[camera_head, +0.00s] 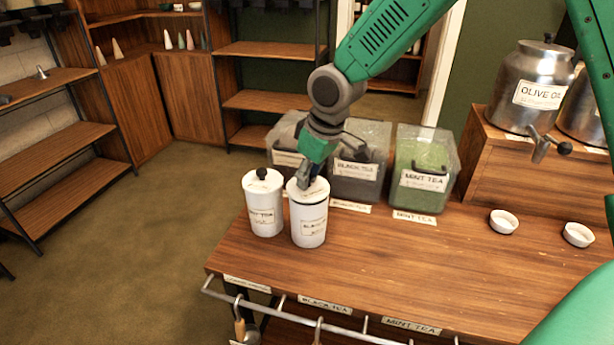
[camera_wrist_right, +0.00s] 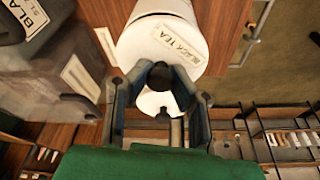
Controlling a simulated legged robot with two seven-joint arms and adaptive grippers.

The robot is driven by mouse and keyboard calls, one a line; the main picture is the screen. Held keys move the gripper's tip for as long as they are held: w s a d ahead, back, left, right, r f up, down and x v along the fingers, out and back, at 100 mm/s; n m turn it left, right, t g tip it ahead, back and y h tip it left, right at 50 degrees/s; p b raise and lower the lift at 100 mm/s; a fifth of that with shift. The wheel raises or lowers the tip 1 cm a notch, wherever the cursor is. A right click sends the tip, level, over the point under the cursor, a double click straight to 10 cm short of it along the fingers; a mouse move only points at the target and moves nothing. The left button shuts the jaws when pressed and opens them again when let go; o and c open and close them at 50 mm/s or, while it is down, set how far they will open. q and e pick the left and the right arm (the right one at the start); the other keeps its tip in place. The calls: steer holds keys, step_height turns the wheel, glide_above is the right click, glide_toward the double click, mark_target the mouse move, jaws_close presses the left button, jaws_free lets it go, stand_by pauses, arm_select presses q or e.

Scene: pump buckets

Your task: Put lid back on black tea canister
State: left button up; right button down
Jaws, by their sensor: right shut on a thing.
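The white black tea canister (camera_head: 309,228) stands upright near the table's left end. My right gripper (camera_head: 304,183) reaches down over its top and is shut on the lid's dark knob (camera_wrist_right: 160,75). The white lid (camera_head: 318,190) is at the canister's mouth, with a dark line between lid and body; I cannot tell if it is fully seated. The canister's "BLACK TEA" label shows in the wrist view (camera_wrist_right: 178,41). The white mint tea canister (camera_head: 264,208), its black-knobbed lid on, stands just left. My left gripper is out of view.
Clear bins of black tea (camera_head: 358,165) and mint tea (camera_head: 424,165) stand behind and right. Two small white bowls (camera_head: 503,222) and an olive oil tank (camera_head: 533,90) are at the right. The front middle of the wooden table (camera_head: 400,265) is clear.

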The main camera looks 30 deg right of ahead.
steer(key=shift+d+f+p, duration=0.1)
steer(key=shift+f+p, duration=0.1)
steer(key=shift+p, duration=0.5)
stand_by(0.8)
stand_by(0.3)
steer(key=c, duration=0.9)
jaws_free()
steer(key=shift+r+p, duration=3.55)
steer(key=shift+p, duration=0.2)
jaws_close()
